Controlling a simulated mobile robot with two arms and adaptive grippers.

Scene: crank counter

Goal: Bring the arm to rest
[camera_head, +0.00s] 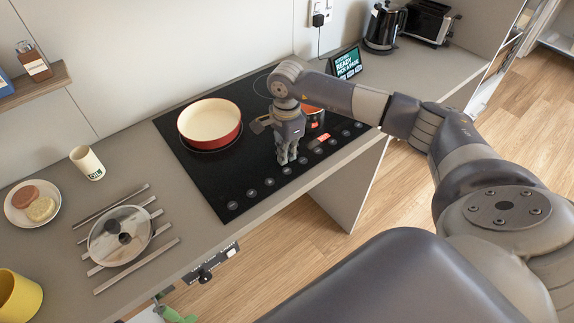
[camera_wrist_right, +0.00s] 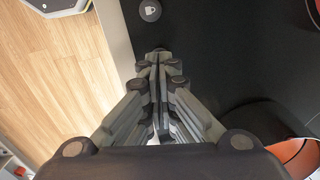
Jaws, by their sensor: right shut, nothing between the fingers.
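My right arm reaches in from the right in the head view. My right gripper (camera_head: 287,156) points down over the front part of the black cooktop (camera_head: 262,180). Its fingers are together and hold nothing. In the wrist view the shut right gripper (camera_wrist_right: 158,55) shows its fingertips close to the cooktop's front edge, beside a round knob (camera_wrist_right: 150,10). I cannot tell whether the tips touch the surface. My left gripper does not show.
A red pan (camera_head: 210,122) stands on the cooktop's left. An orange-red pot (camera_head: 313,112) sits just behind my right gripper. A glass lid (camera_head: 120,237) lies on a metal rack to the left. A kettle (camera_head: 383,27) and a small screen (camera_head: 347,63) stand farther back.

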